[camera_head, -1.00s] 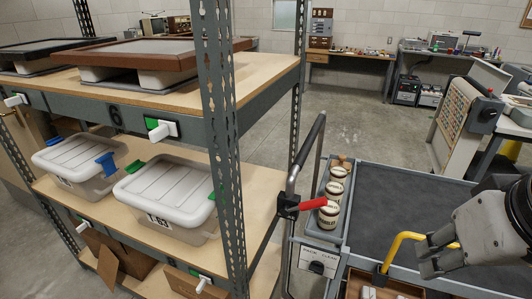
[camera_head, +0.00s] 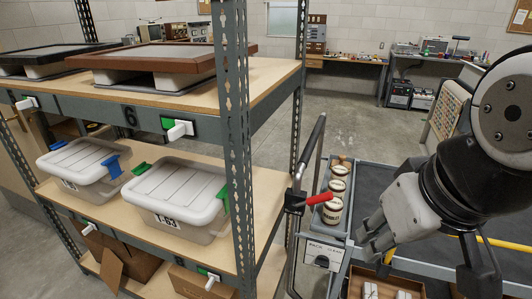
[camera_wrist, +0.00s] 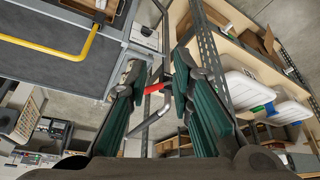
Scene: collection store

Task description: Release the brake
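The brake is a red lever (camera_head: 318,199) on a black clamp on the upright bar of the cart handle (camera_head: 301,165). It points right and slightly upward. It also shows in the wrist view as a red lever (camera_wrist: 153,89), between and beyond my fingers. My gripper (camera_head: 368,238) is right of the lever, over the near left part of the cart, apart from it. In the wrist view my gripper (camera_wrist: 155,80) has its two green-padded fingers spread wide with nothing between them.
Jars (camera_head: 335,192) stand in a narrow tray at the cart's left edge, close to the lever. A yellow rail (camera_head: 500,243) crosses the cart. A metal shelf post (camera_head: 236,150) and lidded bins (camera_head: 180,197) are at left. Open floor (camera_head: 350,112) lies behind.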

